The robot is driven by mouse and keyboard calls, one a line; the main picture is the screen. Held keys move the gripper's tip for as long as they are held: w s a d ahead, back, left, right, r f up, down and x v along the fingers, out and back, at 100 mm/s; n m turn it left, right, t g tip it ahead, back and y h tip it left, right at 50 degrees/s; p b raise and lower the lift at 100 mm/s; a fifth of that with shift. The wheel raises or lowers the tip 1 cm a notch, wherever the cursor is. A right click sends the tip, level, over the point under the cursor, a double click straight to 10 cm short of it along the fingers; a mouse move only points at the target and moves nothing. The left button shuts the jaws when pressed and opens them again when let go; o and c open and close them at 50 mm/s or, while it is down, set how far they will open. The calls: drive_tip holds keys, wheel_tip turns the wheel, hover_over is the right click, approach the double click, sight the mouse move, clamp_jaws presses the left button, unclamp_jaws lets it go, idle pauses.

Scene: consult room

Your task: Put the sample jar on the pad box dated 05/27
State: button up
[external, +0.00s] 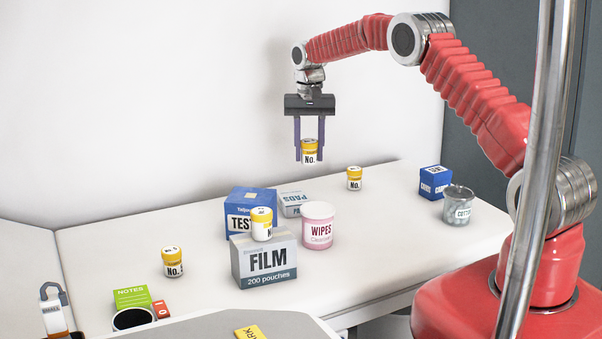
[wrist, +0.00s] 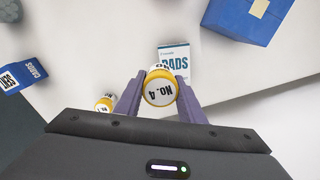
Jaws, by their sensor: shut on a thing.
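My gripper (external: 309,157) is shut on a sample jar (external: 309,148) with a yellow and white label, held upright in the air above the counter. In the wrist view, its top reads No. 4 (wrist: 160,92) between my fingers (wrist: 160,80). The pad box (external: 294,197), pale grey-blue and marked PADS, lies on the counter between a blue TEST box and a pink wipes tub, partly hidden by them. In the wrist view the pad box (wrist: 174,57) shows just beyond the held jar, which covers part of it. I cannot read its date.
Another similar jar (external: 262,228) stands on the FILM box (external: 262,262), in front of the blue TEST box (external: 240,200). More jars stand at right (external: 354,178) and left (external: 173,262). The wipes tub (external: 318,226) is close by. A blue cards box (external: 434,182) and cotton jar (external: 457,206) stand at right.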

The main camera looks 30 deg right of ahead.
drive_tip(key=shift+f, duration=3.15)
drive_tip(key=shift+f, duration=1.85)
drive_tip(key=o, duration=1)
drive_tip(key=shift+f, duration=0.1)
drive_tip(key=shift+o, duration=0.2)
wheel_tip(320, 180, up, 12)
drive_tip(key=shift+r, duration=0.1)
